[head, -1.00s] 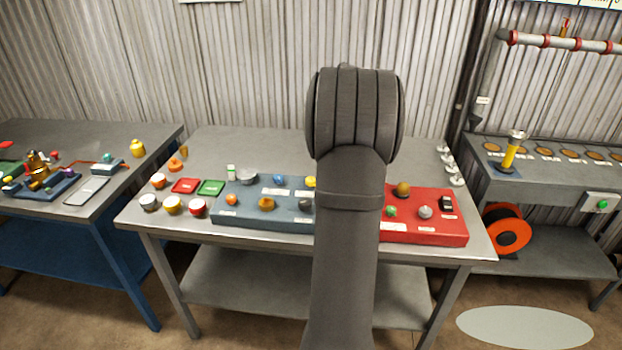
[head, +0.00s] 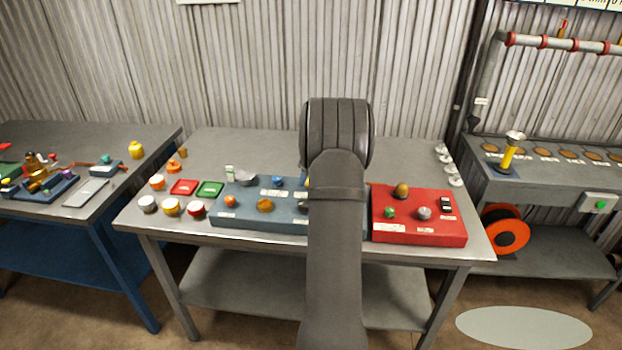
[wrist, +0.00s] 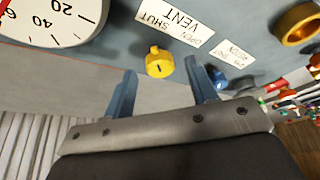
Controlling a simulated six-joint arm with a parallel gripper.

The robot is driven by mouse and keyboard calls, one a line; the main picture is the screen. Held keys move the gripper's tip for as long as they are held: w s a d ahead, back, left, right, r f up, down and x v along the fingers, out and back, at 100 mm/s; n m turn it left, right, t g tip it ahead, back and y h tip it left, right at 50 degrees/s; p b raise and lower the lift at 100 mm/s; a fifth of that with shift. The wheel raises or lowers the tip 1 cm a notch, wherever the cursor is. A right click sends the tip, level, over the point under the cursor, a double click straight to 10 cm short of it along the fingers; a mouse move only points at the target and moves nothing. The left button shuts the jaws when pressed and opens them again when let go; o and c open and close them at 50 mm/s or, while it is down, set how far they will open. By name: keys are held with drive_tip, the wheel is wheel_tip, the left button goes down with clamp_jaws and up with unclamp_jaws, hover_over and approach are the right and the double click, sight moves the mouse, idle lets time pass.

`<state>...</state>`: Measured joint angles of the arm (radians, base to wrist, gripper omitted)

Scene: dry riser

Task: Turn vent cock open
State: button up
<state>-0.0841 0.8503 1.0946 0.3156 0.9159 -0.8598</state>
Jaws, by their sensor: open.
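The vent cock is a small yellow knob (wrist: 158,63) on the grey-blue panel (wrist: 245,20) in the wrist view. A white label (wrist: 175,22) beside it reads VENT, SHUT and OPEN, upside down in this view. The knob's raised top end leans toward the label; its exact setting is hard to tell. My gripper (wrist: 161,67) is open, with its two blue fingers apart and the knob in the picture between their tips. I cannot tell how far the tips are above the panel. In the head view my arm hides the gripper and nearly all of the knob.
A round white gauge (wrist: 48,18) lies close on the left in the wrist view. A blue knob (wrist: 220,77) is right of the fingers and a brass-coloured ring (wrist: 298,24) farther off. In the head view a red panel (head: 418,214) stands right of the blue panel.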

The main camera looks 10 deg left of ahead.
drive_tip(key=shift+w+a+f, duration=0.15)
drive_tip(key=shift+f, duration=0.35)
drive_tip(key=c, duration=1)
drive_tip(key=shift+o, duration=0.2)
